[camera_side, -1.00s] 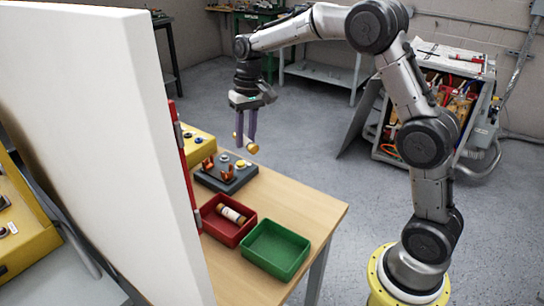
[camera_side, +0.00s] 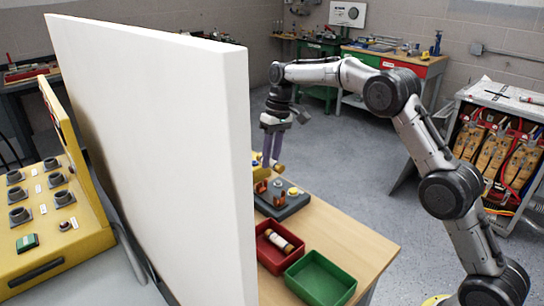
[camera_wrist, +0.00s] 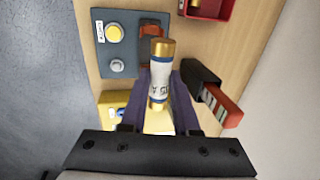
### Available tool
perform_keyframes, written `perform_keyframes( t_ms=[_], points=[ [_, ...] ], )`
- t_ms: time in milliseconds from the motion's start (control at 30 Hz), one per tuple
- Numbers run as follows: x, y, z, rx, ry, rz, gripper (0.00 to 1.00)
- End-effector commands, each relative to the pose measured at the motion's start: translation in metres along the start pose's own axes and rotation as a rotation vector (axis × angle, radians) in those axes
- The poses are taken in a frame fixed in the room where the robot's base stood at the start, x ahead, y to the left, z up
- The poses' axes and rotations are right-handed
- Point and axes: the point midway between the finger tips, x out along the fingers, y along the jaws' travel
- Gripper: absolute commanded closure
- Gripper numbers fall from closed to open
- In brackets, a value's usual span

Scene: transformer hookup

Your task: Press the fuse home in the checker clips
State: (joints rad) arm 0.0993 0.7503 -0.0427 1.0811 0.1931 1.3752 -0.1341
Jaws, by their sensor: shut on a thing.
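My gripper (camera_side: 271,152) is shut on a fuse, pale with brass caps. In the wrist view the fuse (camera_wrist: 160,78) lies between the fingers (camera_wrist: 161,92), one cap towards the top of the picture. In the side view a brass cap (camera_side: 280,169) shows just above the checker's copper clips (camera_side: 277,184). The checker (camera_side: 283,206) is a dark block on the table. In the wrist view one copper clip (camera_wrist: 153,29) shows behind the fuse's far cap; the other is hidden. The fuse appears above the clips, but contact cannot be told.
A red tray (camera_side: 264,252) holds another fuse (camera_side: 280,240). An empty green tray (camera_side: 318,262) stands beside it. A big white panel (camera_side: 160,140) hides part of the table.

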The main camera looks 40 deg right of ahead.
Motion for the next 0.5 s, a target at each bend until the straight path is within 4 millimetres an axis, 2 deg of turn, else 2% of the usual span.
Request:
perform_keyframes(
  t_ms=[167, 500],
  points=[
    [0.005, 0.001, 0.000, -0.003, 0.000, -0.008, 1.00],
    [0.035, 0.007, 0.000, -0.004, 0.000, -0.008, 1.00]
  ],
)
